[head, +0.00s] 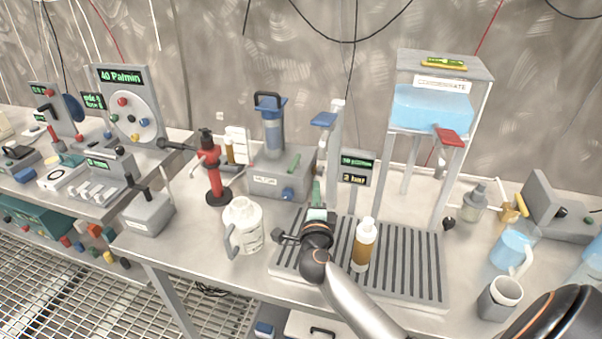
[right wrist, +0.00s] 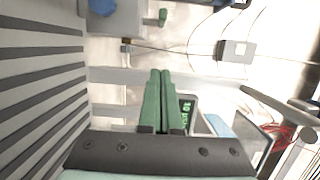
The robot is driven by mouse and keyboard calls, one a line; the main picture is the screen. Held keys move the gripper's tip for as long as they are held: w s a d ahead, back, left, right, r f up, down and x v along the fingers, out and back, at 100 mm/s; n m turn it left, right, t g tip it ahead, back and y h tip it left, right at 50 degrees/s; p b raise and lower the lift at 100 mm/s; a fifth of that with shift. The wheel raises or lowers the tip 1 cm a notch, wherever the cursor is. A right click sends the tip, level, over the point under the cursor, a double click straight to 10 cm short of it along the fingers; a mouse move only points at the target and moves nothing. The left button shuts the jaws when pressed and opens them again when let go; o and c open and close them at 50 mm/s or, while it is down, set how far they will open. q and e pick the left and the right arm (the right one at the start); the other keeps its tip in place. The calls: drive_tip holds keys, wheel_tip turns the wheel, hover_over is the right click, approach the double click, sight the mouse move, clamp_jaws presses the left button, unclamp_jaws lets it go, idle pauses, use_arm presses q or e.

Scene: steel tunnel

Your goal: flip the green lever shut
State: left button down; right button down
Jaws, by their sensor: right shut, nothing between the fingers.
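The green lever (head: 294,163) stands up at a slant on the right part of the grey filter box (head: 263,185). In the right wrist view a small green piece (right wrist: 163,17) near the top edge appears to be this lever, beside a blue knob (right wrist: 103,6). My right gripper (head: 317,184) has green fingers, shut and empty, pointing up and away over the slatted tray, in front and to the right of the box. Its fingertips also show in the right wrist view (right wrist: 160,72), apart from the lever. My left gripper is not in view.
A slatted tray (head: 425,270) lies under my right arm, with an amber bottle (head: 363,246) close beside the gripper. A white jug (head: 243,224) and a red stand (head: 213,172) are to the left. A post (head: 334,150) and a small display (head: 357,168) stand just behind the gripper.

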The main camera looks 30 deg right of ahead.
sight(293, 171)
drive_tip(key=w, duration=0.2)
drive_tip(key=w+b, duration=0.1)
drive_tip(key=w, duration=0.2)
drive_tip(key=w+d, duration=0.1)
drive_tip(key=w, duration=0.2)
drive_tip(key=shift+w, duration=0.2)
drive_tip(key=shift+w+a+r+p, duration=0.1)
drive_tip(key=shift+w+a+p, duration=0.1)
drive_tip(key=shift+a+p, duration=0.15)
drive_tip(key=shift+w+a+p, duration=0.3)
drive_tip(key=shift+w+a, duration=0.05)
drive_tip(key=shift+a, duration=0.1)
